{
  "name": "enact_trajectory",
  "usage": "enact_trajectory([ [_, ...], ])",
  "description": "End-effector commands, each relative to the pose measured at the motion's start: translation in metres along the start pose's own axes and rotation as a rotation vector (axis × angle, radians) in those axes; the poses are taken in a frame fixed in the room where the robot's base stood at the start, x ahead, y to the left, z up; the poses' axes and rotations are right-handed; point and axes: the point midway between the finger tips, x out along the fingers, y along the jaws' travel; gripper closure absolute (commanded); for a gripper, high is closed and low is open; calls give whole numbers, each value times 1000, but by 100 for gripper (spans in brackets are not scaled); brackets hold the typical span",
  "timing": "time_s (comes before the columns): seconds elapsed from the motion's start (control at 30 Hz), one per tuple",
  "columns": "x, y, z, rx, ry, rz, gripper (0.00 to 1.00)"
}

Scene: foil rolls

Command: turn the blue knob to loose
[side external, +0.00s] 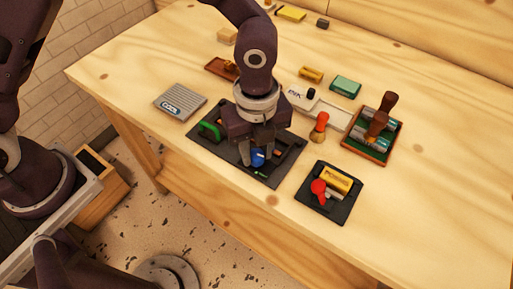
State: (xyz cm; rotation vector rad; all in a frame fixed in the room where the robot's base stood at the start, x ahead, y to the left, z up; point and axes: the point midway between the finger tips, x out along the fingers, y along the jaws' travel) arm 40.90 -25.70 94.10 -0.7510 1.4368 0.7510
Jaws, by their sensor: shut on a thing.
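The blue knob (258,158) stands on a dark base plate (240,170) near the front edge of the table. My gripper (260,154) points down over the plate and is shut on the blue knob. The fingers hide part of the knob, and I cannot tell which way it is turned. A green handle (210,131) stands on the same plate, left of my gripper. Small green and orange marks lie on the plate near the knob, too small to read.
A black plate (318,207) with a yellow roll (338,180) and a red knob (318,187) sits to the right. A red-topped wooden stamp (320,127) stands close by. A grey pad (180,102) lies left. The table's right side is clear.

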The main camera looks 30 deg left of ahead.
Motion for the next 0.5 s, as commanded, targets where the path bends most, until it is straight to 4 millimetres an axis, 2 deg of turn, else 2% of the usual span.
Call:
enact_trajectory([
  [0.5,0,0,-2,-486,2,-1,100],
])
